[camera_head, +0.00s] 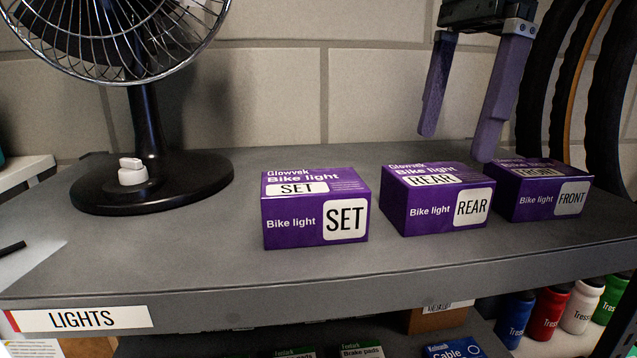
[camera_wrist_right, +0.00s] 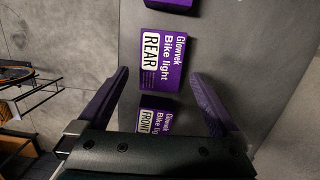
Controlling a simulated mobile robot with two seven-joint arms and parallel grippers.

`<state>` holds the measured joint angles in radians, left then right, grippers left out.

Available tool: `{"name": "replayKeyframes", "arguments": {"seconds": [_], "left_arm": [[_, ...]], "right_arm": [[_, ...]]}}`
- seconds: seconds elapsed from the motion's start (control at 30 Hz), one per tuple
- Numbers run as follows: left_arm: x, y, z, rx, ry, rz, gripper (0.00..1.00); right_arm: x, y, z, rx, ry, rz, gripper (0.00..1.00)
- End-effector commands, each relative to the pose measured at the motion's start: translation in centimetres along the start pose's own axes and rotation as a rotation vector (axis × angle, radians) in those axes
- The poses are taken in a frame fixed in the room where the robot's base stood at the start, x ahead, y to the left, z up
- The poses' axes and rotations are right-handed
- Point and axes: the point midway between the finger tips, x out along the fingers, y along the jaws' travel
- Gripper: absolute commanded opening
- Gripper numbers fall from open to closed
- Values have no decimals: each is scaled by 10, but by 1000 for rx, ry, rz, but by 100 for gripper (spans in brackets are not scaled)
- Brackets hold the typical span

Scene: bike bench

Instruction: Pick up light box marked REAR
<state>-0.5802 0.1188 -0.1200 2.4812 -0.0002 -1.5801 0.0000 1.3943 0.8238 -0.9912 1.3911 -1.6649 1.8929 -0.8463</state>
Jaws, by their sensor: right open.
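The purple light box marked REAR (camera_head: 436,200) stands on the grey shelf (camera_head: 200,265), between the SET box (camera_head: 316,210) on its left and the FRONT box (camera_head: 541,191) on its right. In the right wrist view the REAR box (camera_wrist_right: 164,47) lies ahead of the fingertips, and the FRONT box (camera_wrist_right: 155,117) sits nearer, between the fingers. My right gripper (camera_head: 455,145) is open and empty, above and behind the REAR and FRONT boxes, fingers pointing down. My left gripper is not in view.
A black fan (camera_head: 150,180) stands at the left of the shelf. A block wall (camera_head: 280,90) is close behind, and tyres (camera_head: 605,110) hang at the right. A LIGHTS label (camera_head: 82,318) is on the shelf's front edge. Bottles (camera_head: 548,310) stand below at the right.

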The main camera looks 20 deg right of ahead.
Motion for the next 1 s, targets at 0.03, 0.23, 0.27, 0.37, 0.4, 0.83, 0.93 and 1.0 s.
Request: {"name": "replayKeyframes", "arguments": {"seconds": [0.03,0.23,0.27,0.37,0.4,0.83,0.93,1.0], "left_arm": [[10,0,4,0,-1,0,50],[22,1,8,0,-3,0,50],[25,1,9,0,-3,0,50],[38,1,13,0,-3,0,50],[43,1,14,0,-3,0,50],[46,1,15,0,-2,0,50],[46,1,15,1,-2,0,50],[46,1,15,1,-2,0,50]], "right_arm": [[14,0,0,-1,-1,0,100],[32,0,0,-2,-3,0,100],[37,0,0,-2,-3,0,100],[55,-1,1,-3,-4,0,100],[62,-1,1,-3,-4,0,100],[69,-1,2,-1,-5,-1,88],[69,-1,2,-1,-5,-1,76],[69,-1,2,-1,-5,-1,68]]}}
